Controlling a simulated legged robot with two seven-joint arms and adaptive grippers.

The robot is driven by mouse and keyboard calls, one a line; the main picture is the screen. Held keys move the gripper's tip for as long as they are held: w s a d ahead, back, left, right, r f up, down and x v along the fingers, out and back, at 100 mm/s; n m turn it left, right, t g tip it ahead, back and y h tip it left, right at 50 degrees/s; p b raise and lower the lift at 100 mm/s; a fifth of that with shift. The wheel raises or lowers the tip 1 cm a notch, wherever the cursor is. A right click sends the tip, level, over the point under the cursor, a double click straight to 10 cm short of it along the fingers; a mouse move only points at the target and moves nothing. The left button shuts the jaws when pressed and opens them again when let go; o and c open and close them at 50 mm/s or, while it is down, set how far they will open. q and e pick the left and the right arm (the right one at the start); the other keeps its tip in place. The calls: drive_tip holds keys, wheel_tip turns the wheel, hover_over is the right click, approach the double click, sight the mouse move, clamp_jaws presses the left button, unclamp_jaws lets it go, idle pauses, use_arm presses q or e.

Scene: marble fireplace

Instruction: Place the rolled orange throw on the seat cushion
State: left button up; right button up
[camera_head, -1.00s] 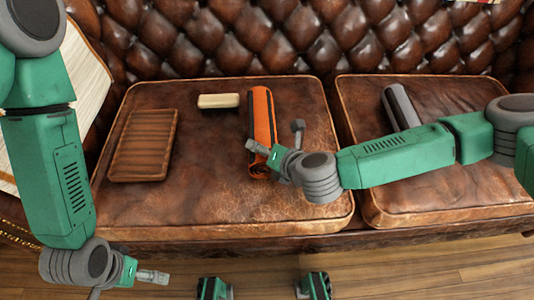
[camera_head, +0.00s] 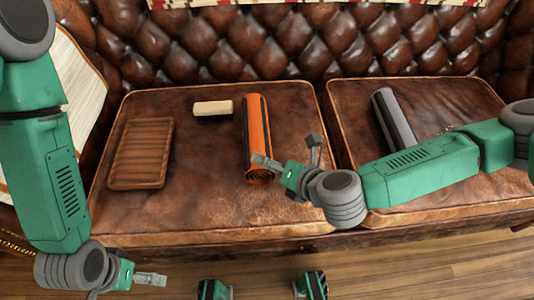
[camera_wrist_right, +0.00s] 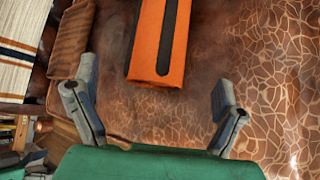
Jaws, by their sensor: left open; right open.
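The rolled orange throw (camera_head: 257,135), with a dark stripe, lies on the left seat cushion (camera_head: 210,215) of a brown leather sofa, its rolled end facing me. In the right wrist view the throw (camera_wrist_right: 152,50) lies ahead, between the lines of the two fingers. My right gripper (camera_head: 288,150) is open and empty, just to the right of the throw's near end in the head view; the right wrist view shows its fingers (camera_wrist_right: 155,108) spread wide with nothing between them. My left gripper (camera_head: 135,282) is low at the left, in front of the sofa; it is open.
A ribbed brown wooden tray (camera_head: 142,153) and a cream block (camera_head: 213,108) lie on the same cushion. A dark grey roll (camera_head: 394,118) lies on the right cushion (camera_head: 450,95). A striped cloth (camera_head: 75,115) covers the left armrest. The cushion's front part is clear.

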drive_tip(key=p+v, duration=0.1)
drive_tip(key=v, duration=0.3)
drive_tip(key=shift+s, duration=0.15)
drive_tip(key=s+f+n+g, duration=0.35)
drive_tip(key=s+n, duration=0.45)
drive_tip(key=n, duration=0.3)
drive_tip(key=s+f+n+g, duration=0.3)
drive_tip(key=s+f+n, duration=0.2)
drive_tip(key=s+n, duration=0.45)
drive_tip(key=s+d+f+n+g+h, duration=0.1)
drive_tip(key=d+n+h, duration=0.4)
drive_tip(key=d+n, duration=1.4)
drive_tip(key=shift+d+f+g+h, duration=0.3)
drive_tip(key=shift+d+g, duration=0.45)
drive_tip(key=shift+d, duration=0.15)
